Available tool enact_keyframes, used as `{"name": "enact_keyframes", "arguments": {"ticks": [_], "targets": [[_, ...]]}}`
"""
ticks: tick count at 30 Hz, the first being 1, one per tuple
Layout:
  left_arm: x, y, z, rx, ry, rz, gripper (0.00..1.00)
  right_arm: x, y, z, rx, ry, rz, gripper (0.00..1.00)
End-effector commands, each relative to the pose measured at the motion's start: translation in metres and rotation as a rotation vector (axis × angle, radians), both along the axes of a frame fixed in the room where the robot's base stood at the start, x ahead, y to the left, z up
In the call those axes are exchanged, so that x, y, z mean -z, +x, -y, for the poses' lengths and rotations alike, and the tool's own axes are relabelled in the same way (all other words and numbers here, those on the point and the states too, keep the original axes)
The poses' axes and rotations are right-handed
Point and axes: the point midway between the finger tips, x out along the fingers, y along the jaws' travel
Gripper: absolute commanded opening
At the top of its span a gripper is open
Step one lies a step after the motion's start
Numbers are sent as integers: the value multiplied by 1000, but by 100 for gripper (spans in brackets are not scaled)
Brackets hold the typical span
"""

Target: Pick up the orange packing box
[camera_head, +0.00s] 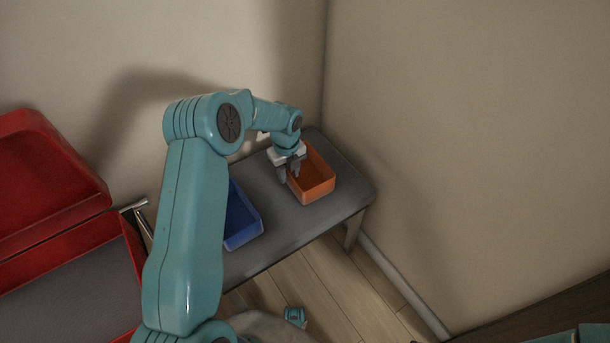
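The orange packing box (318,187) stands upright on the grey bench near the room corner. Its open top faces up and its inside looks empty. My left gripper (288,174) points down at the box's left rim. Its two dark fingers look apart, one near the outer side of the left wall and one toward the inside. I cannot tell whether they touch the wall. The arm and gripper hide the box's back left part. My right gripper is not in view.
A blue box (240,222) stands on the grey bench (289,228) left of the orange one, partly hidden by my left arm. A red open case (62,243) is at the far left. Walls close in behind and right of the bench. Wooden floor (318,285) shows in front.

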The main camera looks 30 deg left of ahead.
Motion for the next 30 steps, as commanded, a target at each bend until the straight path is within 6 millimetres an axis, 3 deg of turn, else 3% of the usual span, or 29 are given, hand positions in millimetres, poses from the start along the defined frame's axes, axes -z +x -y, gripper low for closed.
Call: {"name": "enact_keyframes", "arguments": {"ticks": [1,5,12,15,16,26,30], "targets": [[13,1,-1,0,0,-2,34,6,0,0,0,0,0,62],[32,2,-1,0,0,0,34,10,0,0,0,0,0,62],[33,3,-1,0,0,2,34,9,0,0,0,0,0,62],[33,3,-1,0,0,2,2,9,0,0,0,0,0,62],[33,3,-1,0,0,1,0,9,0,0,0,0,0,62],[32,3,-1,0,0,2,0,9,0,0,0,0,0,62],[23,4,-1,-1,1,4,0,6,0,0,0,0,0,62]]}}
